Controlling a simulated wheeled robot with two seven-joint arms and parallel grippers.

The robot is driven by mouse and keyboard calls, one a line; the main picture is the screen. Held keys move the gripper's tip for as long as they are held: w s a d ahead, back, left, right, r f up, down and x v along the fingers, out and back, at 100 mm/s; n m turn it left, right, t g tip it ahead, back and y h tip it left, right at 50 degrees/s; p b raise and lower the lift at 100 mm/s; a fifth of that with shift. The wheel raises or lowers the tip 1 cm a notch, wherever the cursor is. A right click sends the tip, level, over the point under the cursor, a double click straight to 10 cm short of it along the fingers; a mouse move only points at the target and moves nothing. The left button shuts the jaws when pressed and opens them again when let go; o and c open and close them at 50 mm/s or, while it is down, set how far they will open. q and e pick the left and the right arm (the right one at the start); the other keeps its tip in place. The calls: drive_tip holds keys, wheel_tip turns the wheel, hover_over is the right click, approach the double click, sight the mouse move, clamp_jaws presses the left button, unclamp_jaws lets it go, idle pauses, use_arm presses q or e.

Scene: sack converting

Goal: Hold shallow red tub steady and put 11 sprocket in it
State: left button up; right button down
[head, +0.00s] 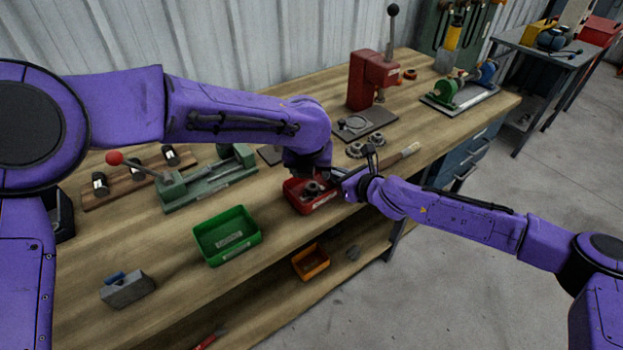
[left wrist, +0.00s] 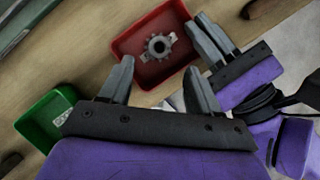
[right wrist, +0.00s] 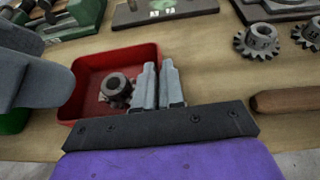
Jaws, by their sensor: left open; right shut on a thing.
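The shallow red tub (head: 322,205) stands near the front edge of the workbench. One grey toothed sprocket (left wrist: 158,46) lies inside it, and the right wrist view shows it too (right wrist: 117,88). My right gripper (right wrist: 159,78) is shut on the tub's right wall. My left gripper (left wrist: 160,66) is open and empty above the tub, its fingers pointing down toward it. In the head view my left forearm and wrist partly hide the tub. Two more sprockets, a nearer one (right wrist: 257,40) and a second one (right wrist: 312,30), lie on the bench behind and right of the tub.
A green bin (head: 227,238) sits left of the tub. A red press (head: 370,80) stands behind the sprockets, and a brush (head: 404,154) lies right of them. A green lever fixture (head: 205,185) is at left. An orange bin (head: 311,262) is on the lower shelf.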

use_arm(q)
drive_tip(key=v, duration=0.3)
drive_tip(key=shift+s+r, duration=0.15)
drive_tip(key=shift+r, duration=0.1)
use_arm(e)
drive_tip(key=c, duration=1.2)
unclamp_jaws()
drive_tip(key=shift+o, duration=0.2)
